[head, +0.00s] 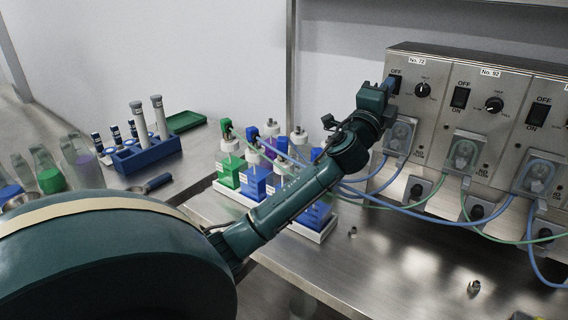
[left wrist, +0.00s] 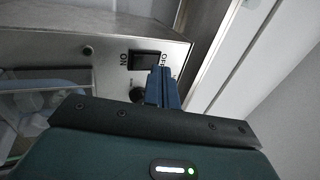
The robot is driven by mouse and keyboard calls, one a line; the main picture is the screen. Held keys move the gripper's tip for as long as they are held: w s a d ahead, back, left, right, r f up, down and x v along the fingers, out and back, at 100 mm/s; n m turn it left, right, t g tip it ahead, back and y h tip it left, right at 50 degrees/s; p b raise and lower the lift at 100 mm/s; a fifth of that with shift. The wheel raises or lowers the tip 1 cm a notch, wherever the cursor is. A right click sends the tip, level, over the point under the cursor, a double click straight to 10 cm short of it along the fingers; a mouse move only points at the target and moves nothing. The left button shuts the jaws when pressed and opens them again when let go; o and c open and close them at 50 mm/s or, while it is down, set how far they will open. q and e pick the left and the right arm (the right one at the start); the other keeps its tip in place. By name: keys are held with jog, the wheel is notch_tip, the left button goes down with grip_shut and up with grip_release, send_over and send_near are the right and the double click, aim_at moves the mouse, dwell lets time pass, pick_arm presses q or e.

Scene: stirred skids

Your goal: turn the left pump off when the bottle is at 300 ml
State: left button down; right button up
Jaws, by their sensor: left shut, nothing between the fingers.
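The left pump, No. 72 (head: 428,82), is a metal panel with a black rocker switch, a knob and a clear pump head (head: 400,134). My left gripper (head: 388,87) is shut and empty at its switch, covering part of it in the head view. In the left wrist view the black switch (left wrist: 144,60) shows between ON and OFF labels, with the blue fingertips (left wrist: 162,72) at its OFF end. I cannot tell whether they touch it or which way it is set. Bottles with green (head: 231,172) and blue (head: 256,183) liquid stand behind my arm; their levels are unreadable. My right gripper is out of view.
Pump No. 92 (head: 478,100) stands right of the left pump, with another beyond. Blue and green tubes loop in front of the pumps. A white tray (head: 236,196) holds the bottles. A blue rack (head: 150,153) with tubes and a green tray (head: 186,121) are at left.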

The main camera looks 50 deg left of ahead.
pick_arm(q)
jog(key=shift+s+d+p, duration=0.15)
jog(key=shift+s+d, duration=0.05)
jog(key=shift+s, duration=0.7)
jog(key=shift+s+d+p, duration=0.15)
jog(key=shift+s+d, duration=0.05)
jog(key=shift+s, duration=0.7)
jog(key=shift+s+d+p, duration=0.15)
jog(key=shift+s+d, duration=0.05)
jog(key=shift+s, duration=0.7)
